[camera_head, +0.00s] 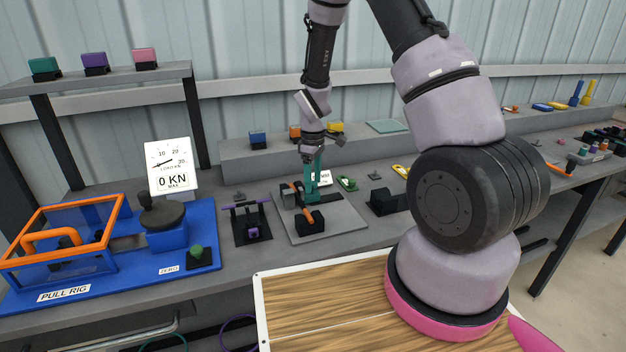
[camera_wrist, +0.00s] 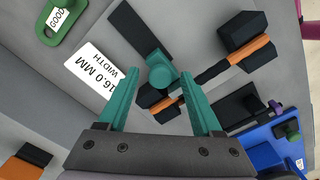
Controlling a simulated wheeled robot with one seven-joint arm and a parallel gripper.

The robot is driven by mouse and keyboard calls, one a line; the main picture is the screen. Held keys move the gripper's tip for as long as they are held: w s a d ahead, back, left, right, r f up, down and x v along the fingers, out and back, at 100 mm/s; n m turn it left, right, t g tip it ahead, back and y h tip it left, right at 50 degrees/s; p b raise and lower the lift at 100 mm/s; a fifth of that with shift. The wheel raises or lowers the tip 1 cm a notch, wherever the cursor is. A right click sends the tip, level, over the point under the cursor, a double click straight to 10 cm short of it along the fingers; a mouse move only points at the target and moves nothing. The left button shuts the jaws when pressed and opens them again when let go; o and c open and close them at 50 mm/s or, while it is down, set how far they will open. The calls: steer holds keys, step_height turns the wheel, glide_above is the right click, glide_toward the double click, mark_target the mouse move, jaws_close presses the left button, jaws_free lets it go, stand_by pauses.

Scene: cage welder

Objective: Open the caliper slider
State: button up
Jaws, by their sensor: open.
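The caliper is a dark bar (camera_wrist: 140,30) on a grey plate (camera_head: 345,219), with a round teal knob (camera_wrist: 162,77) that I take for its slider. A white card (camera_wrist: 95,73) reading "16.0 MM WIDTH" lies beside it. My gripper (camera_wrist: 160,74) has teal fingers, open on either side of the knob in the wrist view, with space visible at both sides; I cannot tell its height above the knob. In the head view my gripper (camera_head: 313,192) points down over the plate and hides part of the caliper.
An orange-and-black bar (camera_wrist: 248,52) runs close by the knob between black blocks. A green GOOD tag (camera_wrist: 65,22) lies near the card. In the head view, a blue pull rig (camera_head: 120,268) stands at left, and a black stand with a purple bar (camera_head: 247,206) sits between.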

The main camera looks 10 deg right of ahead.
jaws_close()
stand_by(1.4)
